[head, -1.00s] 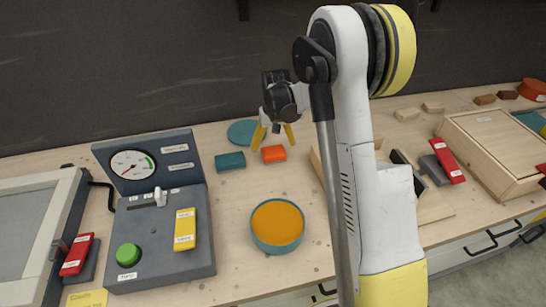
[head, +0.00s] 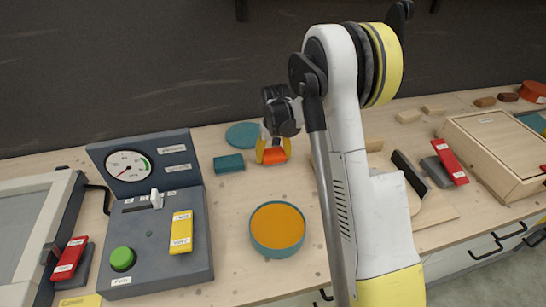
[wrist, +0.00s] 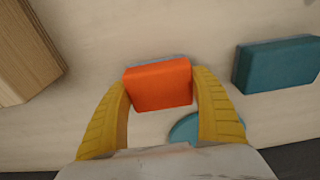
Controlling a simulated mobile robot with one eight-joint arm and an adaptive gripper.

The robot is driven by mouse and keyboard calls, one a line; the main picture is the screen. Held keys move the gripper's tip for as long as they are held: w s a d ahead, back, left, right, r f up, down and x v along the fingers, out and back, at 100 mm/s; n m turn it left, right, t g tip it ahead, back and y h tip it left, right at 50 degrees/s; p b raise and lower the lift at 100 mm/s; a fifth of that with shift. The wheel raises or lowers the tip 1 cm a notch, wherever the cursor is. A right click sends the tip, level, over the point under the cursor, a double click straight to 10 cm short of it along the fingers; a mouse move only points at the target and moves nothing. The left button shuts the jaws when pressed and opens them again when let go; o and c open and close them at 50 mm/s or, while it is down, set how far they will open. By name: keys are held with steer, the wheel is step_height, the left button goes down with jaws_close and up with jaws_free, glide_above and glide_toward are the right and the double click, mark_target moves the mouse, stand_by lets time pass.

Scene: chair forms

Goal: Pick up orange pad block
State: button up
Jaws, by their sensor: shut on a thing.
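The orange block (head: 273,156) is on the table near its back edge, and it also shows in the wrist view (wrist: 159,84) as a bright orange rectangular block. My gripper (head: 272,152) reaches down to it from above. In the wrist view, the yellow fingers of my gripper (wrist: 161,95) are closed against the block's left and right sides. Whether the block still touches the table is hard to tell.
A teal block (head: 229,163) lies just left of the orange block, and a flat teal disc (head: 242,135) lies behind. A round teal dish with an orange top (head: 277,228) stands in front. A grey gauge panel (head: 150,240) is at left. A wooden piece (wrist: 27,55) shows at the wrist view's left.

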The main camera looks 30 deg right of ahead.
mark_target(275, 152)
steer(key=shift+r, duration=0.5)
steer(key=r+p, duration=0.1)
steer(key=r, duration=0.1)
steer(key=r+p, duration=0.1)
steer(key=r, duration=0.1)
steer(key=shift+s+d+p, duration=0.1)
steer(key=shift+d+p, duration=0.2)
steer(key=shift+d, duration=0.05)
steer(key=s+d+r+p, duration=0.3)
steer(key=d+r, duration=0.3)
steer(key=d, duration=0.4)
steer(key=shift+d, duration=0.25)
